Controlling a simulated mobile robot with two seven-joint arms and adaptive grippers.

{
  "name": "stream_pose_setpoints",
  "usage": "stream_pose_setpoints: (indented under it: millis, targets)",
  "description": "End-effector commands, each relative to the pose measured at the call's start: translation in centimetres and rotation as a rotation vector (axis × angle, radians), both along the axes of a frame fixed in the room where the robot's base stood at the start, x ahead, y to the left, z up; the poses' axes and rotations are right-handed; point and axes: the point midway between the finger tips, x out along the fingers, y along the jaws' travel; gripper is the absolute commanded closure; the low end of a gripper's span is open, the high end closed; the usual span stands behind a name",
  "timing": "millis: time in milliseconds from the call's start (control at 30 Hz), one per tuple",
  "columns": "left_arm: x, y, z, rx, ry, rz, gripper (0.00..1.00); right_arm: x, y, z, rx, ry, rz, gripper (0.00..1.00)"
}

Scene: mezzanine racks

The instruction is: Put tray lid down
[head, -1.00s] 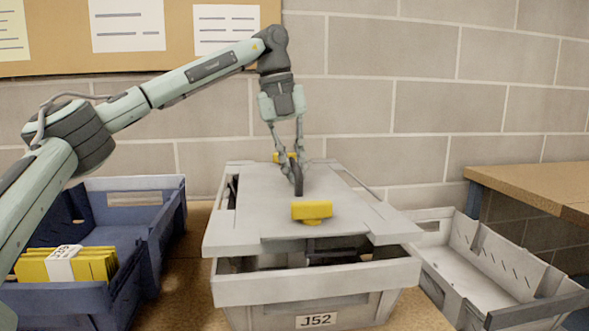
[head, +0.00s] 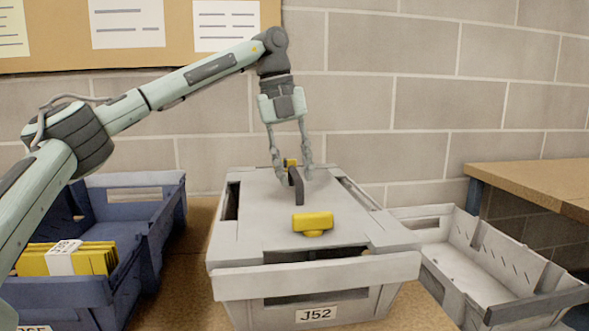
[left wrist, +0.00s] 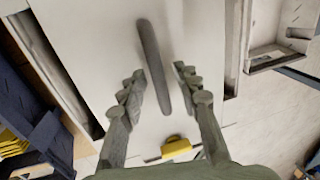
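The grey tray lid (head: 255,212) lies over the grey tray (head: 245,285) labelled J52, about level. A dark gap shows at its front, so I cannot tell whether it is fully seated. In the left wrist view, the handle (left wrist: 152,62) shows between the fingers with space on both sides. My right gripper is out of view.
A blue bin (head: 158,245) with yellow folders (head: 85,260) stands at the left. An empty grey bin (head: 465,268) stands close at the right, with a wooden table (head: 540,182) behind it. A block wall rises close behind the tray.

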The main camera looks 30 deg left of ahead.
Motion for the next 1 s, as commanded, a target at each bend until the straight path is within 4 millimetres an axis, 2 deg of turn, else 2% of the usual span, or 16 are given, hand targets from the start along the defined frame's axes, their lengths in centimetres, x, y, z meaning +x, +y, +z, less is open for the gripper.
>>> stream_pose_setpoints:
  millis: [233, 333, 433, 567, 800, 1000]
  targets:
    - [0.0, 0.0, 0.1, 0.0, 0.0, 0.0, 0.67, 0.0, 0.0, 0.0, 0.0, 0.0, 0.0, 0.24]
    - [0.0, 0.0, 0.9, 0.0, -0.001, 0.0, 0.67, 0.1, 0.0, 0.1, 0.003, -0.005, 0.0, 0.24]
    - [0.0, 0.1, 2.3, -0.001, -0.003, 0.0, 0.67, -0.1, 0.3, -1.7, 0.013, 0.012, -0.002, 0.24]
    - [-0.4, 0.5, 5.1, -0.002, -0.004, 0.0, 0.67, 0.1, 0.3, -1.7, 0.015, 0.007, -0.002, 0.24]
    - [-1.0, 1.3, 10.2, -0.001, -0.001, -0.001, 0.67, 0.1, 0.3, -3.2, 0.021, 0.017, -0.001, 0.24]
    - [-1.3, 1.7, 12.5, 0.0, 0.0, -0.001, 0.67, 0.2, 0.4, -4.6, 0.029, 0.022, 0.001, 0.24]
